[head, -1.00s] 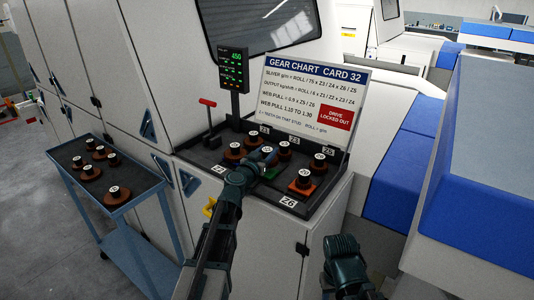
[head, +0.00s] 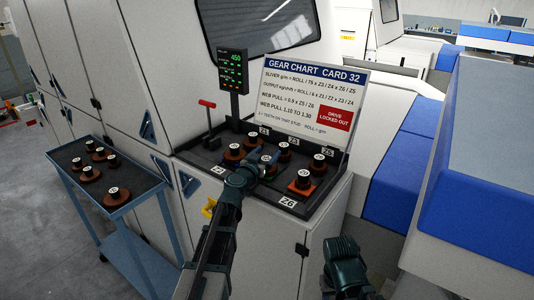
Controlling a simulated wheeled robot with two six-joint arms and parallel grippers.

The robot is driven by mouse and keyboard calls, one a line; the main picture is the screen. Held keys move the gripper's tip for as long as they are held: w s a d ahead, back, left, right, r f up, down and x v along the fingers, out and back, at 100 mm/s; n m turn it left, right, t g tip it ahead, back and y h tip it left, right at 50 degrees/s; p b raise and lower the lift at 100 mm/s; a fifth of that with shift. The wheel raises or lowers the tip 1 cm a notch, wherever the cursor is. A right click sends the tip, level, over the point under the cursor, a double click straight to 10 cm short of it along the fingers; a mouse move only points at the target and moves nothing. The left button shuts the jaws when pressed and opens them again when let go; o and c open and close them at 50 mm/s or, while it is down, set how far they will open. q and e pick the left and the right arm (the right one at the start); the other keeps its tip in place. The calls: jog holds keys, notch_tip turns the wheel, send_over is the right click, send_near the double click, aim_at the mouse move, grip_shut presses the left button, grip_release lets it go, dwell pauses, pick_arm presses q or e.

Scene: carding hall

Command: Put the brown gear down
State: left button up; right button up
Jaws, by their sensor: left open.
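Several brown gears with black numbered hubs sit in the dark tray (head: 322,196) on the machine: one at the left (head: 233,154), one at the back (head: 253,141), one at the middle back (head: 284,151) and one at the right (head: 318,167). An orange-brown gear (head: 301,188) sits at the front right. A green gear (head: 267,157) is partly hidden by my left gripper (head: 270,170). That gripper is open over the middle of the tray, with no gear visible between its fingers. My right gripper (head: 345,262) is low at the front right, apart from the tray; its fingers cannot be made out.
A blue cart (head: 140,205) at the left holds several more brown gears (head: 117,197). The gear chart card (head: 310,100) and a green-lit display (head: 233,70) stand behind the tray. A red-handled lever (head: 208,118) rises at its left. Blue-and-white machine covers (head: 400,170) bound the right.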

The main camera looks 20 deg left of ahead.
pick_arm(q)
jog(key=shift+s+d+r+p, duration=0.15)
jog(key=shift+s+p, duration=0.15)
jog(key=shift+p, duration=0.25)
jog(key=s+a, duration=0.1)
jog(key=s, duration=0.6)
jog(key=shift+a+r+p, duration=0.3)
jog(key=shift+r, duration=0.05)
jog(key=shift+w, duration=0.15)
